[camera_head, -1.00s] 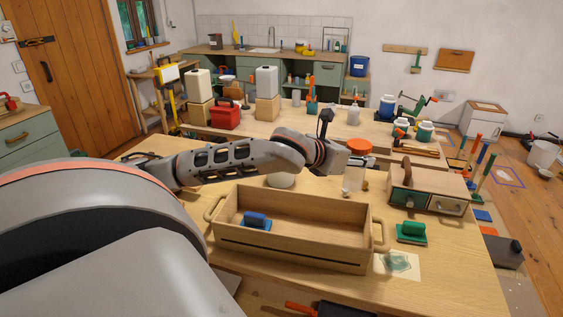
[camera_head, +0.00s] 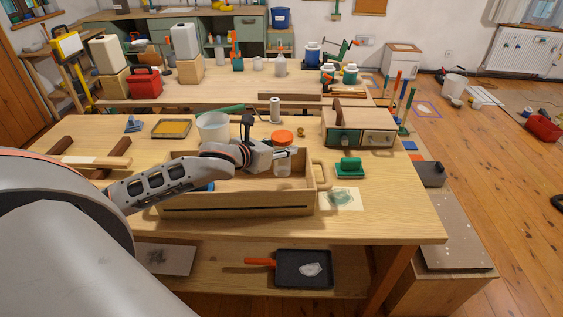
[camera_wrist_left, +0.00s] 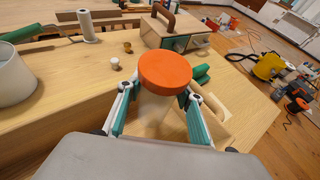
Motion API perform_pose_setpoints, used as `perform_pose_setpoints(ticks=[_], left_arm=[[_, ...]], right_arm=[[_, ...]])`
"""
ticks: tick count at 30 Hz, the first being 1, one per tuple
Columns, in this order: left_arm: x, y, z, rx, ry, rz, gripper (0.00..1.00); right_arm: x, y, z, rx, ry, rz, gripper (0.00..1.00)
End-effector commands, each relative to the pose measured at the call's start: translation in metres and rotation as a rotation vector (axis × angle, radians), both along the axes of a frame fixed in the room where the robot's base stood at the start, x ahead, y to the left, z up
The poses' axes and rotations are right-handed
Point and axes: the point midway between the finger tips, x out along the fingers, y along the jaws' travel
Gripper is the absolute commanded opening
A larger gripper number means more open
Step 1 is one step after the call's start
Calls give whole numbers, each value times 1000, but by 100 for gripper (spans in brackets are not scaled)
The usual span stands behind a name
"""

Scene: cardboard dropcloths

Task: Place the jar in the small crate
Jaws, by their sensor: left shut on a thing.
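The jar (camera_head: 283,162) is clear with an orange lid. My left gripper (camera_head: 274,157) is shut on it, and the jar is upright at the right end of the small crate. In the left wrist view, the jar's orange lid (camera_wrist_left: 165,72) is between the teal fingers (camera_wrist_left: 158,117). The small crate (camera_head: 240,203) is an open wooden box on the workbench. I cannot tell whether the jar's base touches the crate floor. My left arm hides part of the crate's inside and most of a blue-handled item (camera_head: 207,187) in it. My right gripper is not in view.
The bench's front right is clear.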

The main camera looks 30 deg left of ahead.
Motion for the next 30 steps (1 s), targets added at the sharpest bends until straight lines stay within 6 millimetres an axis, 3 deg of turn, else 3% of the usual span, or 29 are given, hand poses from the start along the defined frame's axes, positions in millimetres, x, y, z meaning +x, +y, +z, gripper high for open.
perform_pose_setpoints(ticks=[7,15,27,28,29,30], left_arm=[[1,0,-15,-1,-2,0,12],[0,0,-51,-2,-1,2,12],[0,0,-54,0,-2,0,12],[0,0,-54,0,-1,-1,44],[0,0,-54,0,-1,-1,51],[0,0,-54,0,-1,0,53]], right_arm=[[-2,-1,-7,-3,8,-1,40],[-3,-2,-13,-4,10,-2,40],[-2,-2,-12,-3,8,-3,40],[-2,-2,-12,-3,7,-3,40],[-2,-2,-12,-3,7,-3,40],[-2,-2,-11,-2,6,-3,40]])
